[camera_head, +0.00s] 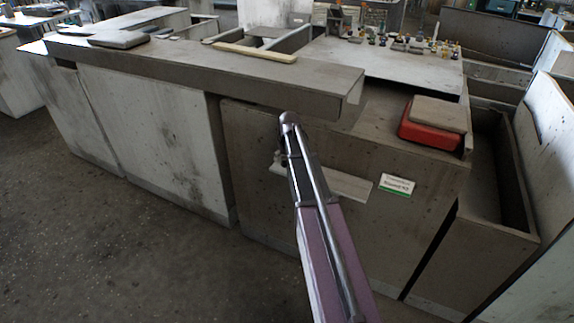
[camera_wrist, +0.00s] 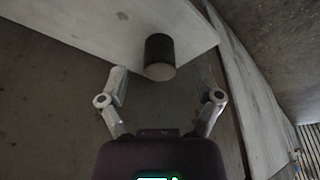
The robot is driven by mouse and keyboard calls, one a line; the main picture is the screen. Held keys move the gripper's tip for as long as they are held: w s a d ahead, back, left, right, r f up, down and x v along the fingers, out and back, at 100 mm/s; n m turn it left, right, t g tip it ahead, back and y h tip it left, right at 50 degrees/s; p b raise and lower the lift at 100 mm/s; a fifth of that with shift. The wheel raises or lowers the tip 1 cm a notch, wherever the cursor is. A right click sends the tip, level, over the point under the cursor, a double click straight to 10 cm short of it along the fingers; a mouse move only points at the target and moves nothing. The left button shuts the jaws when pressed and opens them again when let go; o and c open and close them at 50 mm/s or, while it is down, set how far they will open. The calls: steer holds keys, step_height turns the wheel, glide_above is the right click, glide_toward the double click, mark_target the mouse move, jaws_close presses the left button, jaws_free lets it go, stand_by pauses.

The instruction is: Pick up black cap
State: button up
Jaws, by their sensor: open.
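The black cap (camera_wrist: 160,50) is a short dark cylinder with a paler grey end face, in the upper middle of the wrist view. It is against a pale ledge (camera_wrist: 85,22), near the ledge's edge. My gripper (camera_wrist: 163,76) is open, with one finger to the left of the cap and one to the right. The cap lies a little beyond the fingertips, between their lines, and nothing is held. In the head view I cannot make out the cap or the gripper fingers; my arm covers part of the cabinet front.
The head view shows a pale narrow ledge (camera_head: 345,186) on the cabinet front (camera_head: 265,185). A red box with a grey top (camera_head: 432,128) sits on the right. Small items (camera_head: 405,43) stand at the back. A pale wall-like panel (camera_wrist: 250,105) runs right of my gripper.

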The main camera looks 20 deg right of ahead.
steer(key=shift+b+x, duration=0.6)
steer(key=shift+x, duration=0.4)
steer(key=c, duration=1)
